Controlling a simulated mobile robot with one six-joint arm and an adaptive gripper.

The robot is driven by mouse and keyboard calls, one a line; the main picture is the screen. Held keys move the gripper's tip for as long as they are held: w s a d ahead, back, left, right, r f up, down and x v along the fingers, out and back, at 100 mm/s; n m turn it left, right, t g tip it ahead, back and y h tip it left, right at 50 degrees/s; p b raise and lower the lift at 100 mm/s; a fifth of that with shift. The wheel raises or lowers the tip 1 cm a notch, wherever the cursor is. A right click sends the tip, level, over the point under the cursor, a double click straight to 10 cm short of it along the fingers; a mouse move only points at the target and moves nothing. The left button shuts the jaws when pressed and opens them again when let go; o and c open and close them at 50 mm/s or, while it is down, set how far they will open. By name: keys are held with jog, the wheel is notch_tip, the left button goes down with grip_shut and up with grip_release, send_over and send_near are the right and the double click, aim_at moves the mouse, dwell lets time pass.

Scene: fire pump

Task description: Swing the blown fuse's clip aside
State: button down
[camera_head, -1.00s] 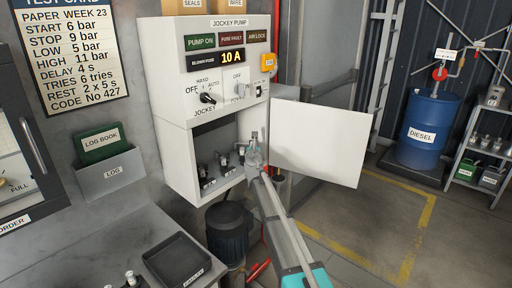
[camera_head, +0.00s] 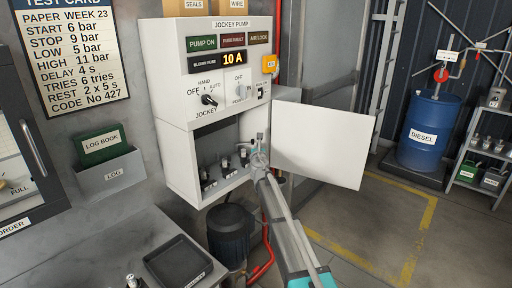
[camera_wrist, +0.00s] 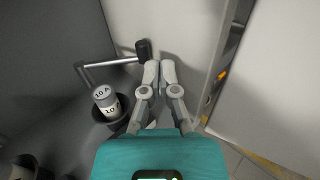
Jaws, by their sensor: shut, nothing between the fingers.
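The blown fuse is a pale cylinder marked 10 A (camera_wrist: 106,101), upright in a dark round holder in the wrist view. Its clip (camera_wrist: 110,63) is a bent metal bar with a black knob (camera_wrist: 143,48) at its right end. The bar lies beyond the fuse in this view; I cannot tell whether it still crosses its top. My gripper (camera_wrist: 160,70) is shut and empty, its fingertips just right of and below the knob; contact is unclear. In the head view my gripper (camera_head: 259,157) is inside the open cabinet (camera_head: 178,160), at the rightmost fuse position.
The white cabinet door (camera_head: 318,145) stands open to the right of my arm. Other fuse holders (camera_head: 207,178) stand left of my gripper. A black tray (camera_head: 178,262) lies on the bench. Open floor is at the right.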

jog(key=s+d, duration=0.8)
jog(key=s, duration=0.1)
jog(key=shift+s+d, duration=0.3)
jog(key=shift+s, duration=0.1)
jog(key=s+d+f+m+g+h+p, duration=0.2)
jog(key=s+d+m+g+h+p, duration=0.15)
jog(key=s+d+m, duration=0.65)
jog(key=s+d+f+m+g+h+p, duration=0.25)
jog(key=s+d+m+g+h, duration=0.3)
jog(key=m, duration=0.85)
jog(key=s+a+f+m+g+y+p, duration=0.1)
jog(key=s+m+g+y+p, duration=0.1)
jog(key=s+m, duration=0.4)
jog(key=s+a+f+m+g+y+p, duration=0.1)
jog(key=s+m+g+y, duration=0.4)
jog(key=s, duration=1.1)
jog(key=shift+f+m+g+p, duration=0.45)
jog(key=shift+m+g+p, duration=0.55)
jog(key=shift+m, duration=0.1)
